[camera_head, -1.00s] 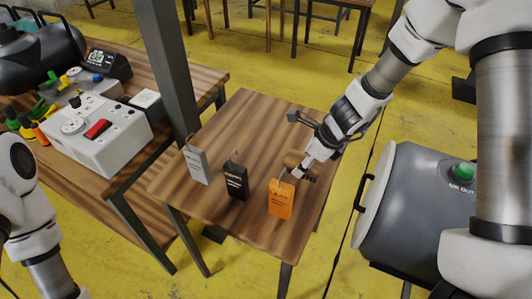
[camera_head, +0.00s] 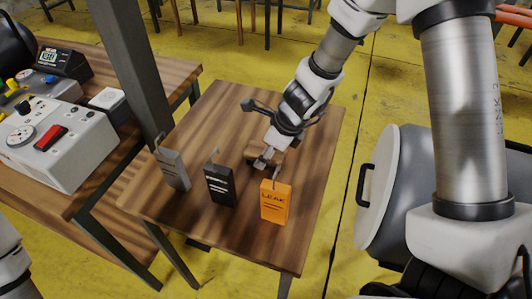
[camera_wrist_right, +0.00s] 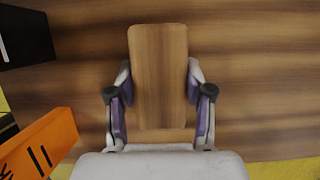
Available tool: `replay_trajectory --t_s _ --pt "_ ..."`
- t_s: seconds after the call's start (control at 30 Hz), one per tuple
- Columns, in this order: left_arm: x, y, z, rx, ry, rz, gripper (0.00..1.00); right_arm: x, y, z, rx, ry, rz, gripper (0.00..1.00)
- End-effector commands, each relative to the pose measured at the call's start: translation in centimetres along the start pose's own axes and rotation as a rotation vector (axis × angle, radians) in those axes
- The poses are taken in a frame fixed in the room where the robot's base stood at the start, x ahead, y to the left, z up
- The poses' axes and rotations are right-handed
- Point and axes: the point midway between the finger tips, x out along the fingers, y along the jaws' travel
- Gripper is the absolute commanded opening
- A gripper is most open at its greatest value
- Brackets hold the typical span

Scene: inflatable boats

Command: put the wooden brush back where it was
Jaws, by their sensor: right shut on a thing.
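The wooden brush (camera_wrist_right: 158,60) shows in the right wrist view as a plain brown block with rounded corners. My right gripper (camera_wrist_right: 160,105) has its purple-padded fingers on both sides of it and is shut on it. In the head view my right gripper (camera_head: 264,160) is over the small wooden table (camera_head: 225,120), behind the gap between the black tag (camera_head: 220,186) and the orange LEAK tag (camera_head: 275,202). The brush there is partly hidden by the gripper. I cannot tell whether it touches the tabletop. My left gripper is out of view; only part of my left arm shows.
A grey tag (camera_head: 173,169) stands left of the black one. A dark post (camera_head: 130,65) rises by the table's left side. A workbench with a white control box (camera_head: 65,140) is at left. A grey tank (camera_head: 400,190) stands at right. The table's back is clear.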

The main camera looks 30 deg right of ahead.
Motion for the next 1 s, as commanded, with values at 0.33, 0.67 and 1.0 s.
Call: replay_trajectory --t_s 0.33,0.67,1.0 --pt "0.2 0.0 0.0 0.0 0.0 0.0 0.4 0.2 0.0 -0.1 0.0 0.0 0.0 0.77" --pt "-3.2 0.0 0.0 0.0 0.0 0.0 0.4 -3.5 0.0 0.5 0.002 -0.001 0.002 0.77" --pt "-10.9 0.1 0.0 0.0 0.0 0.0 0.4 -11.2 0.1 0.5 0.002 -0.001 0.003 0.77"
